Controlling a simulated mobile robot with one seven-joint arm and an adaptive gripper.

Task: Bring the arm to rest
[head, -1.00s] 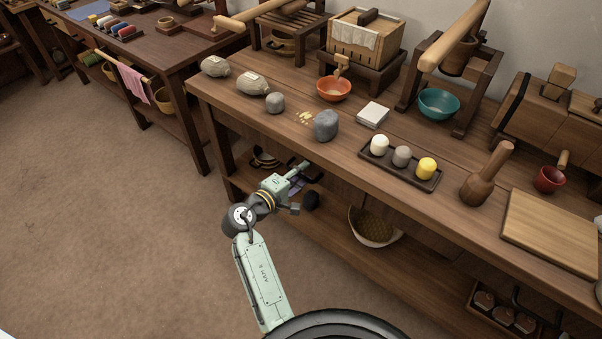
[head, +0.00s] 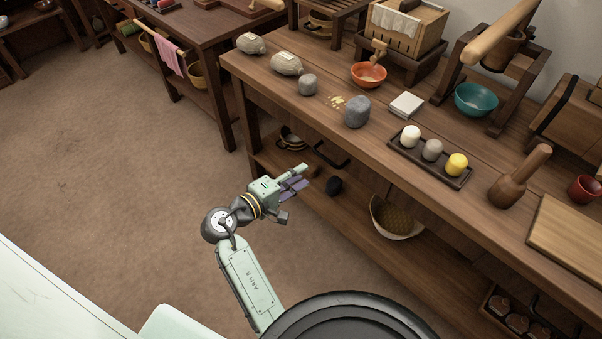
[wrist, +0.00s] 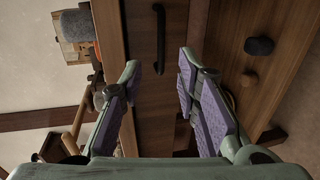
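My gripper (head: 297,179) is in front of the long wooden workbench (head: 310,108), below the level of its top and near its lower shelf. The arm reaches up from the bottom of the head view, bent at a dark joint, with the hand pointing right. In the wrist view my gripper (wrist: 158,68) has its two purple-padded fingers apart, with nothing between them. Beyond them is the wooden bench front with a black handle (wrist: 160,40).
A basket (head: 396,218) and a dark lump (head: 334,186) are on the lower shelf. The floor (head: 110,150) at left is clear.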

